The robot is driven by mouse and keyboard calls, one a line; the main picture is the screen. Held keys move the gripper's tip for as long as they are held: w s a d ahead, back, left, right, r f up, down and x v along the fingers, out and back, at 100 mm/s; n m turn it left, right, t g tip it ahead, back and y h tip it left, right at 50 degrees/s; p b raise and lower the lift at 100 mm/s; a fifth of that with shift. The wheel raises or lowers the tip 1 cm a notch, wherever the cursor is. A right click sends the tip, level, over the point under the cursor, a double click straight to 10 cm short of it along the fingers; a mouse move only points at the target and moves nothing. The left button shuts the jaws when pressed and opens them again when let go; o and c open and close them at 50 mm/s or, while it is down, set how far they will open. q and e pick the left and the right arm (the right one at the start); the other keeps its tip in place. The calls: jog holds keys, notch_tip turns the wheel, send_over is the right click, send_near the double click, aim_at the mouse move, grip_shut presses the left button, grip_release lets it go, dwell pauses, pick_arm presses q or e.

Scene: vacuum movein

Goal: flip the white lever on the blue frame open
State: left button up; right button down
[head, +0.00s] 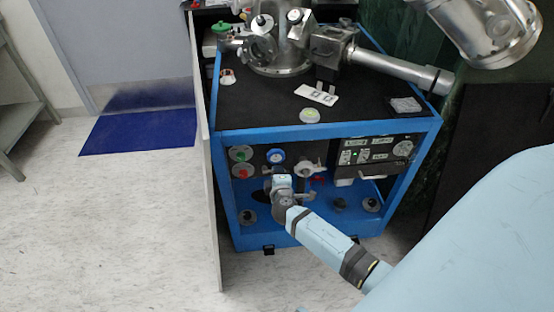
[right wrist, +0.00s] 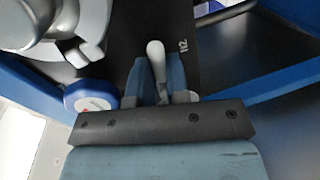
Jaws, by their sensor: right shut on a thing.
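The blue frame (head: 325,131) is a cart with a black top and a front panel of valves and gauges. My right gripper (head: 281,184) is at the middle-left of that front panel. In the right wrist view, my right gripper's blue fingers (right wrist: 156,82) are shut on the white lever (right wrist: 155,56), whose rounded end sticks up between them. In the head view the gripper hides the lever, so how far it is turned cannot be told. My left gripper is not in view.
A blue-rimmed gauge (head: 275,156) and a white valve (head: 305,170) sit close to the gripper. Green and red knobs (head: 242,171) are at the left. A metal vacuum chamber (head: 280,55) stands on top. A pale panel (head: 207,190) edges the left side.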

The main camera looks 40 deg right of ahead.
pick_arm(q)
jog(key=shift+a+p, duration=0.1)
jog(key=shift+p, duration=0.2)
pick_arm(e)
jog(key=shift+r+n, duration=0.2)
jog(key=shift+n, duration=0.3)
jog(key=shift+h, duration=0.3)
jog(key=c, duration=1.1)
grip_release()
jog(key=shift+s, duration=0.1)
pick_arm(q)
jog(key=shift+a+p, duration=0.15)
jog(key=shift+p, duration=0.55)
pick_arm(e)
jog(key=v, duration=1.3)
jog(key=shift+s+a+r, duration=0.25)
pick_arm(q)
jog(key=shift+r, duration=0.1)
